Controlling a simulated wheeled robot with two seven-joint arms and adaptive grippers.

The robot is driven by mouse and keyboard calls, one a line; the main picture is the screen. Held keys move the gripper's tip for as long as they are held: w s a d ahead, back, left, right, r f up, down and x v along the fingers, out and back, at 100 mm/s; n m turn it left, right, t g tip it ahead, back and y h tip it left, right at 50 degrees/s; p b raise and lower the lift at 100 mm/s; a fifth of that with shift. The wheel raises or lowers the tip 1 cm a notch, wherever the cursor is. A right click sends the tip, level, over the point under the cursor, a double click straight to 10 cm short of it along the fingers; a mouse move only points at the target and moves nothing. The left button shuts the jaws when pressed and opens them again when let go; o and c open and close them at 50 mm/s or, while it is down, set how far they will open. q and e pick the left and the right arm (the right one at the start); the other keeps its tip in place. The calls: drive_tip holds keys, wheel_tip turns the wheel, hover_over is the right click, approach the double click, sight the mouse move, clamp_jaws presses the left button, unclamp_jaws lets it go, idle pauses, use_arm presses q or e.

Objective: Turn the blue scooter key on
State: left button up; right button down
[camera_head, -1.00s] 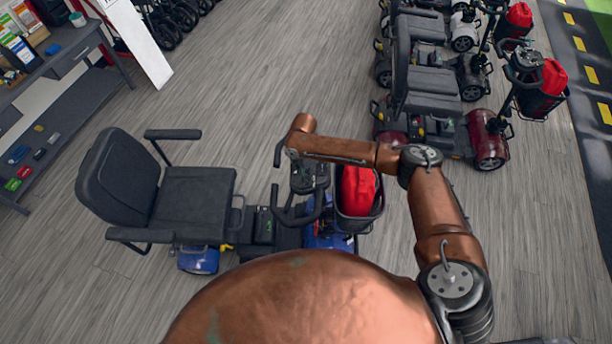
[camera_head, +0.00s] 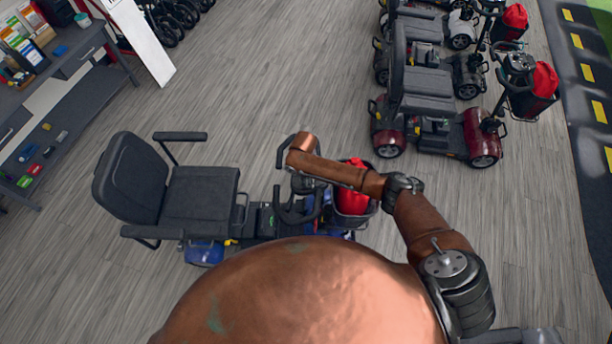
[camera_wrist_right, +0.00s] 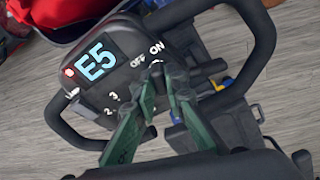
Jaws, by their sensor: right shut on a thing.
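The blue scooter (camera_head: 204,252) stands below left of centre in the head view, its black seat (camera_head: 200,193) to the left and its handlebar partly hidden under my right arm. In the right wrist view, its dark console (camera_wrist_right: 98,72) has a lit display reading E5, a red light and the words OFF and ON. My right gripper (camera_wrist_right: 167,76) has its green fingers closed together at the console, just below the OFF and ON marks. They are shut on the key, which the fingertips mostly hide. My left gripper is not in view.
A red bag (camera_head: 352,198) sits in the blue scooter's front basket. A shelf unit (camera_head: 75,90) with small items is at left. Grey floor (camera_head: 250,75) between them is clear.

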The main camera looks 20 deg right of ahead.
drive_tip(key=shift+m+p, duration=0.7)
drive_tip(key=shift+m, duration=0.3)
drive_tip(key=c, duration=2)
unclamp_jaws()
drive_tip(key=shift+o, duration=0.2)
drive_tip(key=shift+r, duration=0.1)
wheel_tip(320, 180, up, 12)
drive_tip(key=shift+s+a, duration=0.35)
drive_tip(key=shift+a, duration=0.05)
drive_tip(key=shift+f, duration=0.2)
